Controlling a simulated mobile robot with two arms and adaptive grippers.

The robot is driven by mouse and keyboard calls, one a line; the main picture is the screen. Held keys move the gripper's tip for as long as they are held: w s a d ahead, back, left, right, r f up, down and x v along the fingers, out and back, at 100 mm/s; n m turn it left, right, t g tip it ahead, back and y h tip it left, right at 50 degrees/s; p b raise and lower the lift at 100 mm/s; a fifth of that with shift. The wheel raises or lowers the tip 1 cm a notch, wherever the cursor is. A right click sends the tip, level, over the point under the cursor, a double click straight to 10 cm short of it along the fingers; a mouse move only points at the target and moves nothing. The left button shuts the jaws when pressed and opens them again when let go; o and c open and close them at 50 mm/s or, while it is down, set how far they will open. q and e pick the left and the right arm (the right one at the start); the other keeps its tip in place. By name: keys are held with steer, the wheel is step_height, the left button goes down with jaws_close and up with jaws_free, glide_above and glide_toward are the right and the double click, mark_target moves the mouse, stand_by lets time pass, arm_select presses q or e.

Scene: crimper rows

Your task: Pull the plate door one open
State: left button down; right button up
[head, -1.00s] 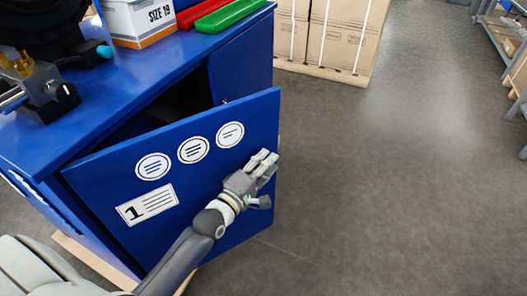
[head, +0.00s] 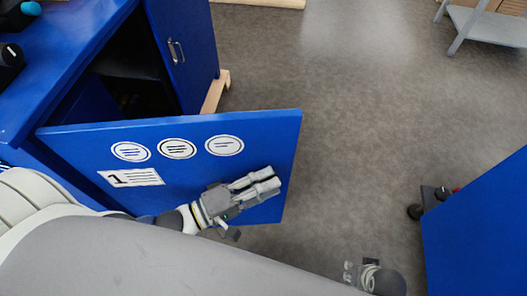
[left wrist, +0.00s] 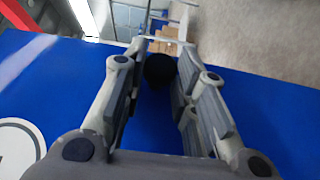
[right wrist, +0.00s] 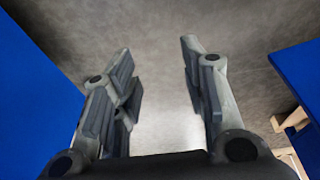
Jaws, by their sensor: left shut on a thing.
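Plate door one (head: 262,140) is a blue panel with a label "1" and three round stickers. It stands well open in the head view, swung out from the blue cabinet (head: 60,75). My left gripper (head: 262,186) is at the door's front face near its free edge, shut on the door's handle, which the fingers hide in the head view. The left wrist view shows a dark round thing (left wrist: 160,70) between the fingers; I cannot tell what it is. My right gripper (head: 348,272) is low in the head view, open and empty, apart from the door.
A second blue door (head: 185,50) with a metal handle stands beyond the dark cabinet opening. A blue surface (head: 485,225) is at the right, with small dark items by its left edge. A grey shelf (head: 485,22) is at the back right. The floor between is clear.

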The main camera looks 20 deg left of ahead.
arm_select(q)
steer(key=s+d+m+g+h, duration=0.2)
steer(key=s, duration=0.5)
arm_select(e)
steer(key=shift+r, duration=0.45)
arm_select(q)
steer(key=c, duration=1.2)
jaws_free()
steer(key=shift+o, duration=0.2)
arm_select(e)
steer(key=shift+d, duration=0.2)
steer(key=shift+a, duration=0.1)
arm_select(q)
steer(key=v, duration=1.2)
steer(key=shift+w+a, duration=0.1)
arm_select(e)
steer(key=shift+s, duration=0.1)
